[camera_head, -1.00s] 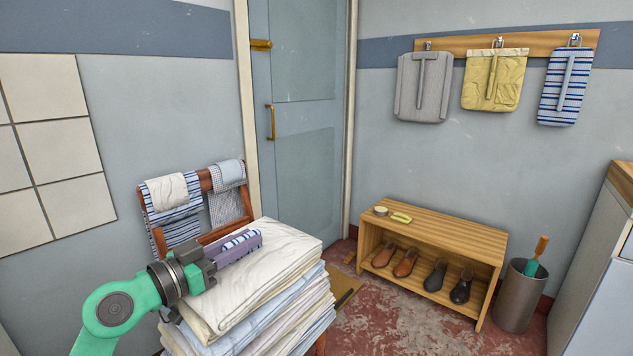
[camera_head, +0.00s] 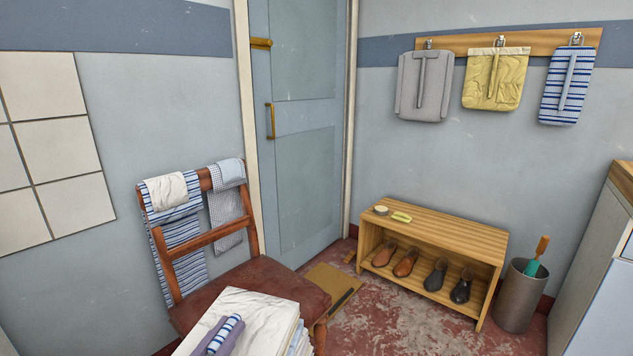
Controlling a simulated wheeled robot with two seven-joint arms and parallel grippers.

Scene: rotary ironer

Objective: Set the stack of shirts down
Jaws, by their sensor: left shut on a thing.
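The stack of shirts (camera_head: 262,314) shows at the bottom edge of the view, with a white folded shirt on top and paler folded edges at its right side. My left gripper (camera_head: 220,336) shows only by its lavender fingers, low on the white top shirt. The fingers are shut on a blue-and-white striped piece of cloth between them. The rest of that gripper and the lower part of the stack are cut off by the frame. The stack overlaps the front of a chair's brown seat (camera_head: 262,277); I cannot tell whether it touches it. My right gripper is out of view.
The wooden chair has striped and white cloths (camera_head: 180,215) over its back. A shoe bench (camera_head: 440,228) with several shoes and a grey bin (camera_head: 517,298) stand at the right. A mat (camera_head: 333,284) lies by the door. Garments hang on a wall rail (camera_head: 585,40).

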